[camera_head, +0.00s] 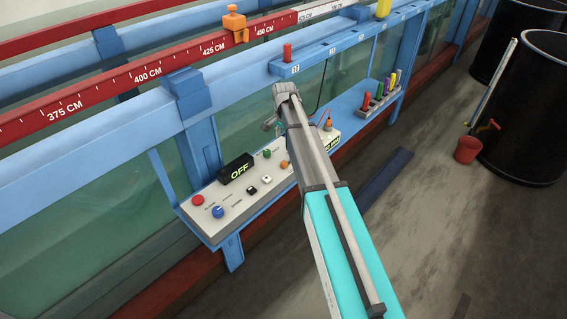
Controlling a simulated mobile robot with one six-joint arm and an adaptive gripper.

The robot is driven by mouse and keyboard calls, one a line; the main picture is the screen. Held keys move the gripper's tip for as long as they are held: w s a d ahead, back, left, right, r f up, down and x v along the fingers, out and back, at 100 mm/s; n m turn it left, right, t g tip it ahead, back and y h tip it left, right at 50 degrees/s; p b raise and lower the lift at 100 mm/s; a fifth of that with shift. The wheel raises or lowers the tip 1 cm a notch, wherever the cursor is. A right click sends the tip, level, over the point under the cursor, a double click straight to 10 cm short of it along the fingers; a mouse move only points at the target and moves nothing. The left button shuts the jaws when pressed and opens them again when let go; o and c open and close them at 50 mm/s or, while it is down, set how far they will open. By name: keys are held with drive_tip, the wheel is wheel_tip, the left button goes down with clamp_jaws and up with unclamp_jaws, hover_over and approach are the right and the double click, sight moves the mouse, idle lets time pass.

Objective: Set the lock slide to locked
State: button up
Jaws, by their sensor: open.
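A grey control panel (236,196) sits on a blue shelf on the front of the flume. It carries a red button (198,200), a blue knob (218,211), a black display (237,168) reading OFF, a black switch (252,190), a white switch (267,180), a green button (267,154) and a small orange part (284,164). I cannot tell which part, if any, is the lock slide. My gripper (268,125) is open, small in view, above the panel's far end and apart from it.
An orange carriage (235,24) sits on the red scale rail (178,70). A red peg (287,54) stands on a blue ledge. Several coloured pegs (378,92) stand farther along the shelf. Black barrels (530,110) and a red bucket (467,149) stand right. Floor between is mostly clear.

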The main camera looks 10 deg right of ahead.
sight(284, 162)
drive_tip(key=shift+f, duration=0.1)
wheel_tip(284, 162, down, 14)
drive_tip(key=b, duration=1.3)
drive_tip(key=shift+r+b, duration=0.2)
drive_tip(key=shift+b, duration=0.2)
clamp_jaws()
idle(0.4)
